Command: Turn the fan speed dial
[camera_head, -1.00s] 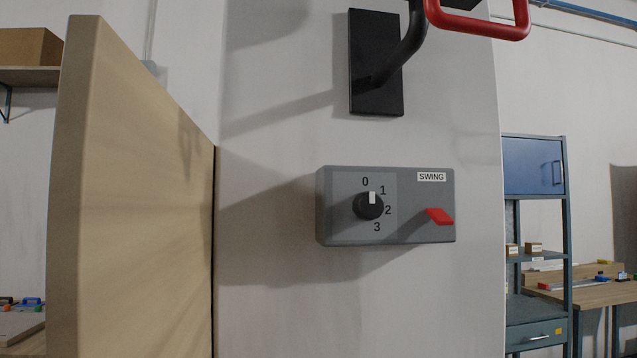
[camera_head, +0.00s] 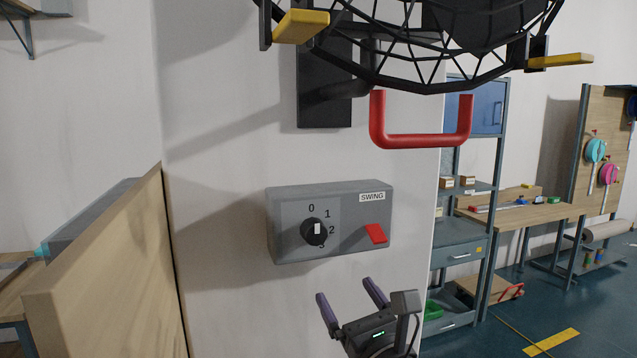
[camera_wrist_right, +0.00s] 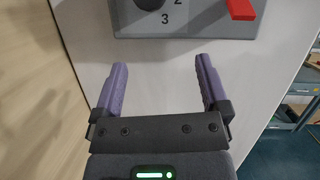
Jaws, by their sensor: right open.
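The fan speed dial (camera_head: 314,231) is a round black knob with a white pointer mark, on the left half of a grey control box (camera_head: 350,245) on the wall. Numbers 0, 1, 2 and 3 run around its right side. A red switch (camera_head: 376,234) sits to its right under a SWING label. My right gripper (camera_head: 350,303) is open and empty, below the box and apart from it. In the right wrist view its purple fingers (camera_wrist_right: 160,88) point up toward the box, and the dial (camera_wrist_right: 150,3) is mostly cut off at the top edge. My left gripper is not in view.
Above the box hang a black fan cage (camera_head: 440,70) with yellow tabs and a red handle (camera_head: 420,139). A wooden panel (camera_head: 110,275) stands to the left. A shelf unit (camera_head: 461,230) and a workbench are at the right. The wall around the box is clear.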

